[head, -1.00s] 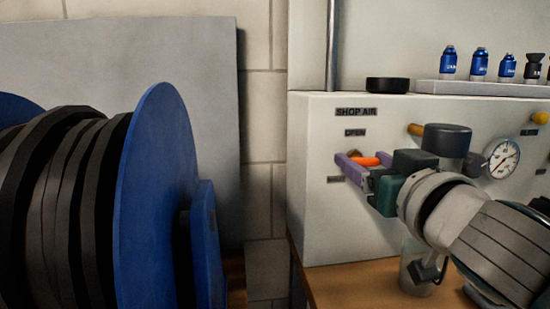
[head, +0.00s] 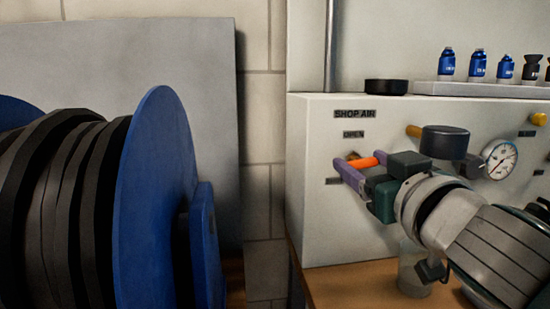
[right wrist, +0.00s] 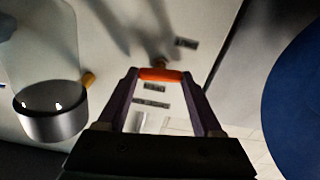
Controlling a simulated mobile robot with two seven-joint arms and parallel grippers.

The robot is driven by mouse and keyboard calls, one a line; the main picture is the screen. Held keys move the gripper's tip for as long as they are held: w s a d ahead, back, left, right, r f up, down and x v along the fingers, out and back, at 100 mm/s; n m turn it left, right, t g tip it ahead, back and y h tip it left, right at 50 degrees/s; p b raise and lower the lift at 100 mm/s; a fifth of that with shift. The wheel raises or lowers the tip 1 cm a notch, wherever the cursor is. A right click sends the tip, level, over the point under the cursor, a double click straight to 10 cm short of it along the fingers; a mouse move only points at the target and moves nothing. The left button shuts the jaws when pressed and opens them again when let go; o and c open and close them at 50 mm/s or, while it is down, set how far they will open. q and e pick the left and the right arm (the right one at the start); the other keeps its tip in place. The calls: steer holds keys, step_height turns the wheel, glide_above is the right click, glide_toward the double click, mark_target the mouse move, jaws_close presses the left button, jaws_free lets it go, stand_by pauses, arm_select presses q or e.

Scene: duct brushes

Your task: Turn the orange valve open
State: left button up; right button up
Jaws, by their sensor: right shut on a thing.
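The orange valve handle (head: 363,161) is on the front of the pale SHOP AIR panel, just below the OPEN label (head: 354,134). My right gripper (head: 365,161) is at the handle, its purple fingers on either side of it. In the right wrist view the orange handle (right wrist: 160,75) spans between the two fingertips (right wrist: 159,77), and the gripper is shut on it. A brown stem shows behind the handle. A second label (head: 333,181), too small to read, is partly hidden by a finger. My left gripper is not in view.
A pressure gauge (head: 500,160) and yellow knobs (head: 414,131) are on the panel near my right wrist. A blue hose reel (head: 157,205) stands at the left. Blue bottles (head: 477,65) stand on a shelf above.

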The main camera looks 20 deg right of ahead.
steer(key=n+p, duration=0.1)
steer(key=n, duration=0.3)
steer(key=shift+a, duration=0.1)
steer(key=n+p, duration=0.1)
steer(key=n, duration=0.4)
steer(key=shift+a, duration=0.1)
steer(key=n, duration=0.4)
steer(key=shift+f, duration=0.15)
steer(key=shift+n+p, duration=0.4)
steer(key=shift+n, duration=1.1)
steer(key=shift+f+n, duration=0.1)
steer(key=shift+n, duration=0.2)
steer(key=o, duration=1.4)
steer(key=shift+c, duration=0.2)
